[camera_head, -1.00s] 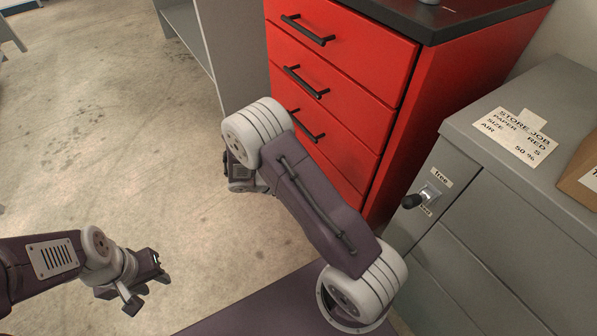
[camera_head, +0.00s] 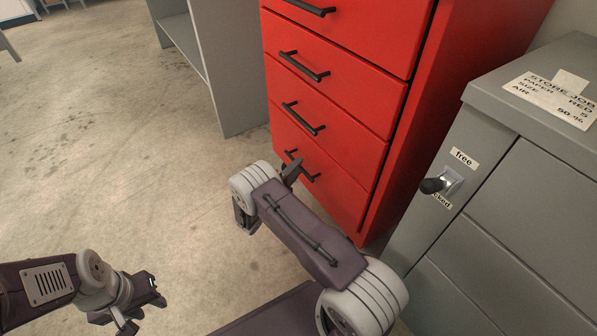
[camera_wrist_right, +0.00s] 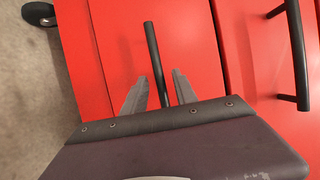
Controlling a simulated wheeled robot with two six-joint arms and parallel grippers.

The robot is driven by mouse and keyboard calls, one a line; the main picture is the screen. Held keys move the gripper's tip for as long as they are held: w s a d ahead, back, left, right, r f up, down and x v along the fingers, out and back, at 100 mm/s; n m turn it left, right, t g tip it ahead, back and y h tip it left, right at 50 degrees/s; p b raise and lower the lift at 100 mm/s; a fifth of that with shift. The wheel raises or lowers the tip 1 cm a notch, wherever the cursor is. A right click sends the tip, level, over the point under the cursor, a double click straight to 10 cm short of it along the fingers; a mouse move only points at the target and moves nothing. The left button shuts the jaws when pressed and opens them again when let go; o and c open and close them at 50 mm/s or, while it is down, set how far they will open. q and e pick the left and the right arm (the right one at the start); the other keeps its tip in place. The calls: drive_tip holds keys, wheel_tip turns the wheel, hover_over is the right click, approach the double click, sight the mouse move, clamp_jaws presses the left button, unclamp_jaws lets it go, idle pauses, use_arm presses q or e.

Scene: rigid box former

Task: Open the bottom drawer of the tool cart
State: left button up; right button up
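The red tool cart (camera_head: 440,110) shows several drawers with black bar handles. Its bottom drawer (camera_head: 335,195) looks closed, flush with those above. The bottom handle (camera_head: 309,176) is partly hidden behind my right gripper (camera_head: 290,172) in the head view. In the right wrist view my right gripper (camera_wrist_right: 160,76) is open, its two grey fingers on either side of the bottom handle (camera_wrist_right: 152,45), with a visible gap on both sides. My left gripper (camera_head: 146,310) is open and empty, low at the left over the floor.
A grey cabinet (camera_head: 515,200) with a black-knobbed lever stands close at the right of the cart. A grey shelf unit (camera_head: 225,65) stands behind it at the left. The floor (camera_head: 130,150) in front of the drawers is clear.

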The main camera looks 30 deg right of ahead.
drive_tip(key=shift+x, duration=0.8)
clamp_jaws()
idle(0.8)
